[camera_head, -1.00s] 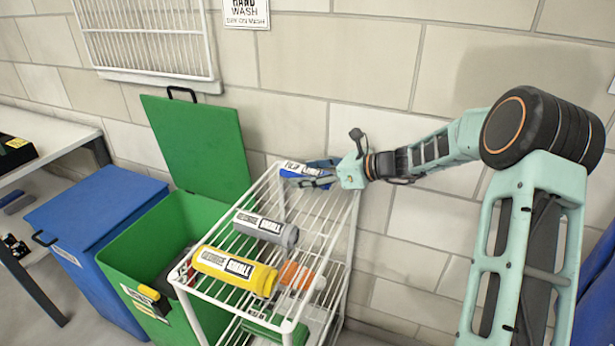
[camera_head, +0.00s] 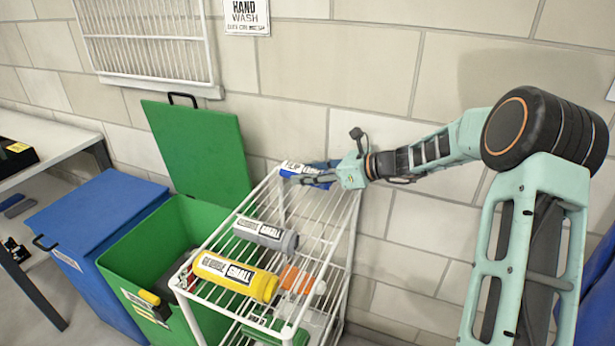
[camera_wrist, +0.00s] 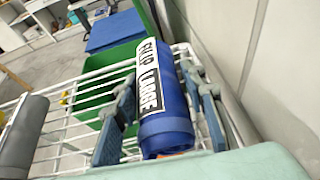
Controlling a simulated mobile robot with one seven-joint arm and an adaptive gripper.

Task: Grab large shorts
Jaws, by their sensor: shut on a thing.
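A blue rolled bundle (camera_wrist: 166,120) with a white label reading LARGE lies between the fingers of my gripper (camera_wrist: 163,100) in the wrist view. The fingers are shut on it from both sides. In the head view the blue bundle (camera_head: 296,170) and my gripper (camera_head: 322,174) are at the far end of the white wire rack's top shelf (camera_head: 322,212). I cannot tell whether the bundle still touches the wires. Part of it is hidden by the fingers.
A grey roll (camera_head: 264,232) and a yellow roll labelled SMALL (camera_head: 234,276) lie nearer on the top shelf. An orange item (camera_head: 297,279) is below. An open green bin (camera_head: 125,262) and a blue bin (camera_head: 92,215) stand left. A block wall (camera_head: 400,235) is close behind.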

